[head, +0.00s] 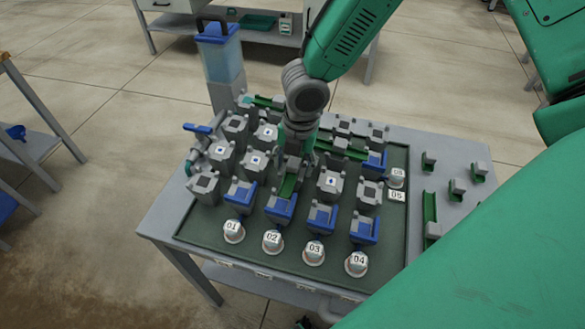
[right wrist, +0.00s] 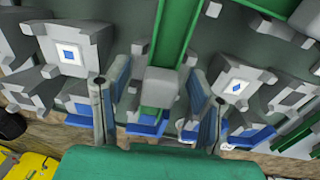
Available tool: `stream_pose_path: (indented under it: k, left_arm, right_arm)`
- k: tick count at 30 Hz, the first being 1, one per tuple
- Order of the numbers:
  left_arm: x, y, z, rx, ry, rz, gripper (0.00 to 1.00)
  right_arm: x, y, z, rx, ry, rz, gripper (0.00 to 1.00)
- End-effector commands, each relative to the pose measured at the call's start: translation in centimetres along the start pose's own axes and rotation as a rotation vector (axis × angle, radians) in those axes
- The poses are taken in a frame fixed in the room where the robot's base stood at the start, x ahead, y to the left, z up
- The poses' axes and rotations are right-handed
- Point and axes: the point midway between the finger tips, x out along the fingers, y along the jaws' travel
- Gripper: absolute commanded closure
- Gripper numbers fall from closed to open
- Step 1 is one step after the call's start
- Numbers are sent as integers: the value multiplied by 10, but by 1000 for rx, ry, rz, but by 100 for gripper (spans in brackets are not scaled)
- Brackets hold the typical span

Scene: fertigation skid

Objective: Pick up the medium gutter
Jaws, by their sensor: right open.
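A green gutter with a grey block (head: 288,187) lies among the grey fittings on the dark green board. My right gripper (head: 297,160) is open and points down over it, hiding part of it. In the right wrist view, the gutter's green channel (right wrist: 178,35) and grey block (right wrist: 158,86) show between the two spread blue-grey fingers (right wrist: 155,100). I cannot tell whether the fingers touch it. Another green gutter (head: 345,150) lies behind on the board, and one (head: 430,207) lies on the table's right side. I cannot tell which is the medium one. My left gripper is not in view.
Grey fittings (head: 330,184) and blue-seated parts (head: 322,217) crowd the board (head: 205,225) close around the gripper. White numbered caps (head: 314,252) line its front. A tall blue container (head: 220,60) stands at the back left. Small green-and-grey pieces (head: 457,188) sit on the right, with bare tabletop (head: 440,145) between.

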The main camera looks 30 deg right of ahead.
Motion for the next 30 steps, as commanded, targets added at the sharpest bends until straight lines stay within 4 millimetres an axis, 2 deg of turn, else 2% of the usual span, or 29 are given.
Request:
stream_pose_path:
  k: [3, 4, 8, 17, 20, 30]
  left_arm:
    - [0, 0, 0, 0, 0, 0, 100]
    - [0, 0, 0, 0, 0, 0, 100]
    - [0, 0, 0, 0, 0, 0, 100]
    - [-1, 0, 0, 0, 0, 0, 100]
    - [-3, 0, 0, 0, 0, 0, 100]
    - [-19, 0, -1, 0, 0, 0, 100]
  right_arm:
    - [-1, 0, 0, -1, 0, 0, 50]
    - [-1, 0, 0, -1, 0, 0, 53]
    - [-1, 0, 0, -1, 0, -1, 99]
    - [-1, 0, 0, 0, 0, 0, 100]
    - [-9, 1, 1, -1, -1, 1, 100]
    - [-75, 8, 0, 0, -2, 3, 100]
